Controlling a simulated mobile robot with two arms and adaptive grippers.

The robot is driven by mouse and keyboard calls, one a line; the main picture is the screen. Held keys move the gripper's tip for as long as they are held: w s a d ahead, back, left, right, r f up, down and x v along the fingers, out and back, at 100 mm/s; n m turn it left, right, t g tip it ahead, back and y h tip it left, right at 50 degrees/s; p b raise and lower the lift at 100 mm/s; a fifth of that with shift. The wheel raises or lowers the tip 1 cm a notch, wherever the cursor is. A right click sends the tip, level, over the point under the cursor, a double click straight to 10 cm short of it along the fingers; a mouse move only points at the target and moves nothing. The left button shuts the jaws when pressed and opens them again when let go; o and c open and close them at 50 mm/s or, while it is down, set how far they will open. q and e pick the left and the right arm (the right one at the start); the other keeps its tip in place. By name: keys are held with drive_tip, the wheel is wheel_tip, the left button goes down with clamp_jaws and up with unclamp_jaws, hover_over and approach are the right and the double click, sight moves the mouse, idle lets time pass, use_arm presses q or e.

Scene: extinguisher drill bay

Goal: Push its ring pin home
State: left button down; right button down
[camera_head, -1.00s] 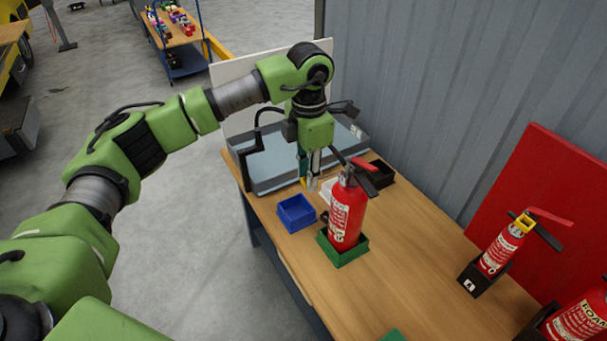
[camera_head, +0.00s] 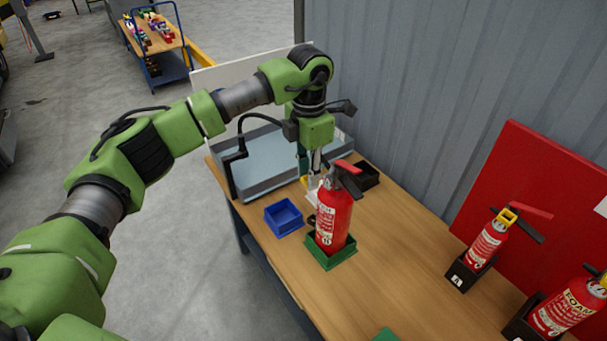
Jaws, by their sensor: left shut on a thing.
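A red fire extinguisher (camera_head: 333,217) stands upright in a green holder (camera_head: 344,257) on the wooden bench. Its red lever and black parts show at the top. My left gripper (camera_head: 316,174) points down just behind and left of the extinguisher's head. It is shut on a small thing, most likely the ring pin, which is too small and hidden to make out. Whether the pin touches the valve cannot be told. My right gripper is not in view.
A blue bin (camera_head: 284,217) is left of the extinguisher, a black bin (camera_head: 364,177) behind it. A grey tray (camera_head: 262,168) lies at the back. Other extinguishers (camera_head: 487,243) (camera_head: 565,307) stand right, by a red panel (camera_head: 530,185). The bench between is clear.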

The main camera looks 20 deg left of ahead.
sight(326, 174)
use_arm(q)
drive_tip(key=shift+w+d, duration=0.95)
drive_tip(key=shift+w, duration=0.05)
drive_tip(key=shift+w+d, duration=0.6)
drive_tip(key=shift+w, duration=0.05)
drive_tip(key=shift+w+d, duration=0.1)
drive_tip(key=shift+b, duration=0.35)
idle(0.4)
drive_tip(key=shift+b, duration=0.3)
idle(1.8)
drive_tip(key=shift+b, duration=0.3)
idle(1.9)
idle(0.6)
drive_tip(key=c, duration=1.7)
unclamp_jaws()
